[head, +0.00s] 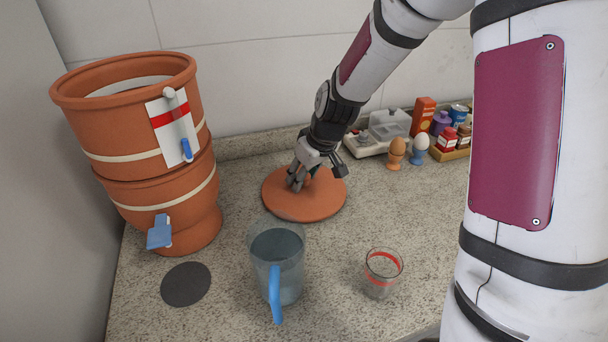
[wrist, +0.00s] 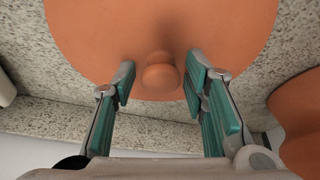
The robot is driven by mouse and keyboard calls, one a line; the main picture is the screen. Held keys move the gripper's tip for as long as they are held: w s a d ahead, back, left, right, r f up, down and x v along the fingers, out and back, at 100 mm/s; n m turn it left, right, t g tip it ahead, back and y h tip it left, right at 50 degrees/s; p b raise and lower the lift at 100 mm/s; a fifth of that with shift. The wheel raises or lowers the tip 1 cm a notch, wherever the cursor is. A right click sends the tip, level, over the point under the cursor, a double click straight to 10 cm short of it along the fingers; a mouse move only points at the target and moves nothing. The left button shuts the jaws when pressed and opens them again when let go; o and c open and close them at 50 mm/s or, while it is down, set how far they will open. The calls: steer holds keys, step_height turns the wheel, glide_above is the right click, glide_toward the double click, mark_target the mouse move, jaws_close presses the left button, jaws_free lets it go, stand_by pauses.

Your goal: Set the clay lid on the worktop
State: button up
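The clay lid (head: 315,208), a round orange-brown disc with a small knob, lies flat on the speckled worktop (head: 335,282), right of the clay pot. In the wrist view the lid (wrist: 100,35) fills the top and its knob (wrist: 158,77) shows between the fingers. My gripper (head: 312,175) is over the lid, pointing down. In the wrist view the fingers of my gripper (wrist: 160,86) stand apart on both sides of the knob, with a gap on each side. The gripper is open and holds nothing. In the head view the fingers mostly hide the knob.
A two-tier clay pot (head: 150,185) with an open top stands at left. In front are a dark round mat (head: 186,284), a clear jug (head: 282,260) with a blue handle and a glass (head: 382,275). Egg cups, a butter dish (head: 385,130) and a condiment tray (head: 452,154) stand at right.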

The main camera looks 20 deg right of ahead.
steer(key=p+v, duration=0.2)
steer(key=v, duration=1)
steer(key=s+r+m+h, duration=0.1)
steer(key=s+r+m, duration=0.1)
steer(key=s, duration=1.2)
steer(key=s+a+r+m, duration=0.1)
steer(key=s+r, duration=0.4)
steer(key=s, duration=0.9)
steer(key=shift+s+a+m+g+h+b, duration=0.3)
steer(key=shift+m+h, duration=0.1)
steer(key=shift+m, duration=0.3)
steer(key=shift+r, duration=0.15)
step_height(320, 180, up, 3)
steer(key=shift+p, duration=1.2)
